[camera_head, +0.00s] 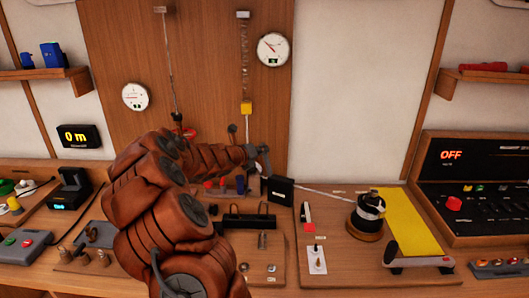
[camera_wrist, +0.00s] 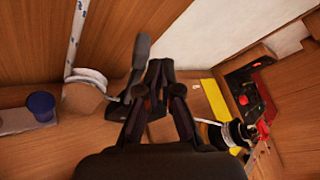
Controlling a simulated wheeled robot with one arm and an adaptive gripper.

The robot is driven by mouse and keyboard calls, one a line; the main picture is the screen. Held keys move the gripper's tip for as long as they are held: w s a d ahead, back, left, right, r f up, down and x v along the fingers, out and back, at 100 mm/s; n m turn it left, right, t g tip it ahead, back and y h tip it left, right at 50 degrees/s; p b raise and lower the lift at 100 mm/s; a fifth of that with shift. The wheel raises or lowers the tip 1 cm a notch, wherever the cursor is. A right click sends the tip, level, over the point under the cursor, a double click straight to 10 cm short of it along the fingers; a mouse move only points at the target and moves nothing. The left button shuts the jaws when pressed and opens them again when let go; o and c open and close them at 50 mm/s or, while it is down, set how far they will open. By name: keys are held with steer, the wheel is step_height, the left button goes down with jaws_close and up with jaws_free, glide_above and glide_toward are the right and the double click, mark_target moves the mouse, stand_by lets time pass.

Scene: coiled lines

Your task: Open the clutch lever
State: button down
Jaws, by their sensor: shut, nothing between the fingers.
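A grey paddle-like lever (camera_wrist: 141,51), which looks like the clutch lever, stands raised in the wrist view. Its lower end meets a dark body (camera_wrist: 115,110) partly hidden behind my gripper. My gripper (camera_wrist: 160,66) is shut and empty, with its fingertips just right of the lever; I cannot tell whether they touch. In the head view my gripper (camera_head: 260,163) is small at the end of my brown arm, above and left of a black housing (camera_head: 280,190). A pale line runs from that housing to the winch (camera_head: 368,207). The winch also shows in the wrist view (camera_wrist: 236,135).
A yellow strip (camera_head: 408,222) lies right of the winch. A dark control panel (camera_head: 475,180) reading OFF stands at the right. A small switch plate (camera_head: 317,260) sits in front. A blue cup (camera_wrist: 41,106) and a block with a rope (camera_wrist: 85,88) are at the wrist view's left.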

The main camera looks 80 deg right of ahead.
steer(key=w+a+b, duration=0.2)
steer(key=a, duration=0.7)
steer(key=shift+w+b, duration=0.2)
steer(key=shift+b, duration=0.15)
stand_by(0.5)
